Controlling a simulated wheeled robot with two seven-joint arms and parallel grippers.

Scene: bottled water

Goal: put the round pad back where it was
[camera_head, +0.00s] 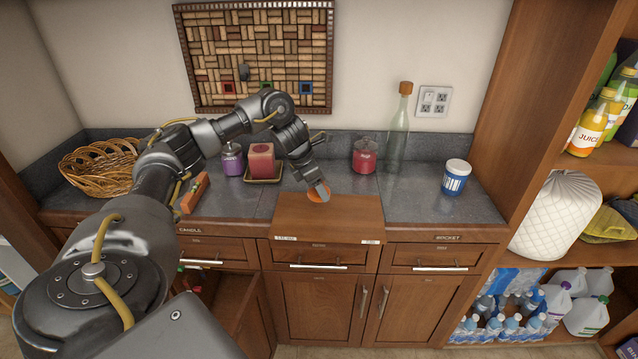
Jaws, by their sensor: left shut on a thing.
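The round pad (314,196) is small and orange. It is at the top of the wooden front section (335,215) that stands out at the middle of the counter. My left gripper (322,190) reaches in from the left and is shut on the pad, hiding part of it. I cannot tell whether the pad touches the wood below. My right gripper is not in view.
Behind stand a red candle (262,160) on a tray, a purple jar (232,160), a red jar (364,156) and a tall glass bottle (398,125). A blue-and-white cup (456,176) is to the right, a wicker basket (100,165) far left. Counter around the cup is clear.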

